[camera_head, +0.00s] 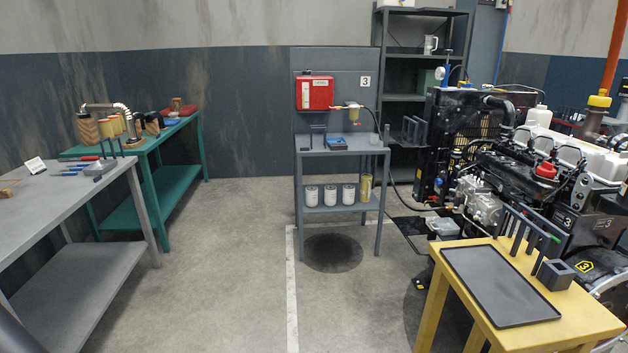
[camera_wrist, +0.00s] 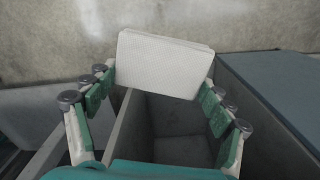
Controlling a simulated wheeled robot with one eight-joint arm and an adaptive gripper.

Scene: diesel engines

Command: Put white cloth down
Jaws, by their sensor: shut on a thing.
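The white cloth (camera_wrist: 165,62) is a flat, folded, pale rectangle in the wrist view. My gripper (camera_wrist: 158,84) is shut on it, with the green-padded fingers on its left and right edges. The cloth is held above the far part of an open grey bin (camera_wrist: 128,125) and hides part of it. I cannot tell whether the cloth touches the bin. Neither my gripper nor the cloth shows in the head view.
The bin's visible floor looks empty, and a blue-grey surface (camera_wrist: 285,90) lies to its right. In the head view, a grey bench (camera_head: 85,205) and green bench (camera_head: 150,180) stand left. A yellow table (camera_head: 570,325) with a dark tray (camera_head: 498,285) stands right, before the engine (camera_head: 520,170).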

